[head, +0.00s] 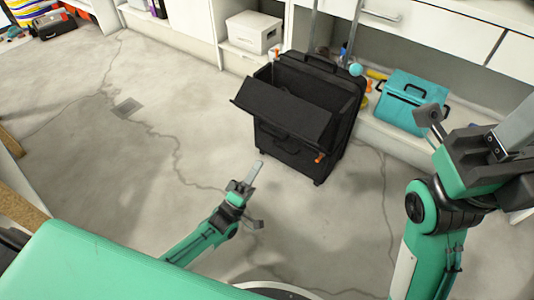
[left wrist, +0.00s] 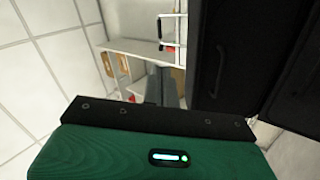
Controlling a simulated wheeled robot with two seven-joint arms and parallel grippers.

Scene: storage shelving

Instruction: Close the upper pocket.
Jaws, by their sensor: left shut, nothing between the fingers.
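A black wheeled tool bag (head: 345,125) stands upright on the floor in front of the shelving. Its upper pocket (head: 283,108) is open, with the front panel tilted outward away from the bag body. A lower pocket (head: 290,150) with a handle sits beneath it, against the bag. My left gripper (head: 254,171) is shut and empty, in front of and left of the bag, below the tilted panel and apart from it. In the left wrist view its fingers (left wrist: 165,87) show beside a dark bag surface (left wrist: 240,45). My right gripper (head: 518,125) is at the right; its opening is unclear.
A teal case (head: 412,100) sits on the low shelf right of the bag. A white box (head: 254,32) is on the shelf behind left. A dark toolbox (head: 55,27) lies far left.

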